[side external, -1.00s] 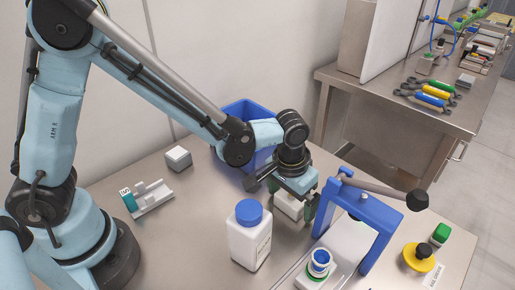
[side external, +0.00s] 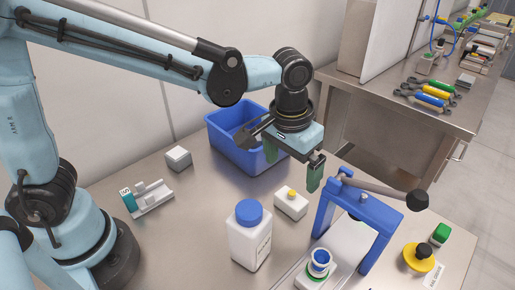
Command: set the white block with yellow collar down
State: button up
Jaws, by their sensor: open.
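The white block with the yellow collar (side external: 291,204) rests on the steel table, upright, with its yellow part on top. It stands between the white bottle and the blue frame, touching neither. My gripper (side external: 293,176) is open and empty, above and a little behind the block. Its green fingers are spread apart and clear of the block.
A white bottle with a blue cap (side external: 250,236) stands in front of the block. A blue frame with a lever (side external: 361,222) is to the right. A blue bin (side external: 227,150) is behind. A grey-white cube (side external: 178,158) and a white fixture (side external: 152,198) lie left.

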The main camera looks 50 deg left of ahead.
jog(key=s+a+r+t, duration=0.1)
jog(key=s+a+t, duration=0.2)
jog(key=a, duration=0.5)
jog(key=s+a+r+t, duration=0.2)
jog(key=s+a, duration=0.2)
jog(key=a, duration=0.4)
jog(key=shift+a+t, duration=0.25)
jog(key=shift+t, duration=0.15)
